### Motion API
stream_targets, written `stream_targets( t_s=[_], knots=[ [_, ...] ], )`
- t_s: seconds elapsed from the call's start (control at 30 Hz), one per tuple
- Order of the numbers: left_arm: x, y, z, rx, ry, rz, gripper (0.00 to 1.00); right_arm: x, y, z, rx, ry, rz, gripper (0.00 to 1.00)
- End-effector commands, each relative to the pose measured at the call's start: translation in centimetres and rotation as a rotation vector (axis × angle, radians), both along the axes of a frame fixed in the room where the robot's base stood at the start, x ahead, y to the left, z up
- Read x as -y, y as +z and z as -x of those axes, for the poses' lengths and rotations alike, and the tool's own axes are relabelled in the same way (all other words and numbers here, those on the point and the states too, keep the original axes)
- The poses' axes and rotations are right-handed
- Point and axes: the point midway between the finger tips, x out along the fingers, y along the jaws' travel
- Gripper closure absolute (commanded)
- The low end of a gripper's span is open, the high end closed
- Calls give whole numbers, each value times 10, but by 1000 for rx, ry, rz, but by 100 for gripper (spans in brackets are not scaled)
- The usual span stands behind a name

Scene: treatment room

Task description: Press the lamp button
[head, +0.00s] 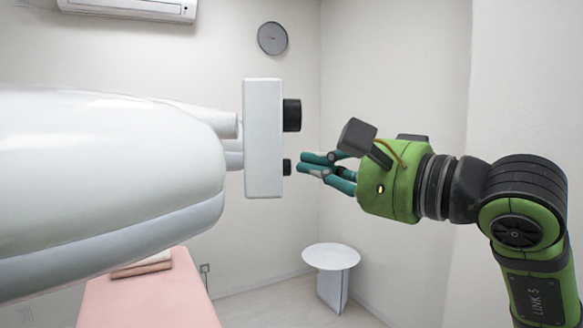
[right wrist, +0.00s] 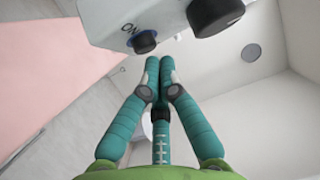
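The lamp (head: 110,180) is a large white body filling the left of the head view. A white control box (head: 262,140) stands at its right end. On the box's right face are a big black knob (head: 292,115) and, below it, a small black button (head: 287,167). In the right wrist view the small button (right wrist: 144,42) sits beside the letters "ON", with the big knob (right wrist: 216,14) to its right. My right gripper (head: 300,164) has its teal fingers together, empty, tips pointing at the small button with a narrow gap. My left gripper is not in view.
A pink treatment bed (head: 150,303) with folded towels (head: 143,265) lies below the lamp. A small round white table (head: 331,257) stands on the floor below my right gripper. A clock (head: 272,38) and an air conditioner (head: 130,8) hang on the wall.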

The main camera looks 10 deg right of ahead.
Motion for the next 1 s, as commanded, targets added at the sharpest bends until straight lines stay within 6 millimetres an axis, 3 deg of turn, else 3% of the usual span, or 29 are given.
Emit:
stream_targets(
  t_s=[1.0],
  knots=[
    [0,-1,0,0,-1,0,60,-9,0,-1,1,0,-1,100]
  ],
)
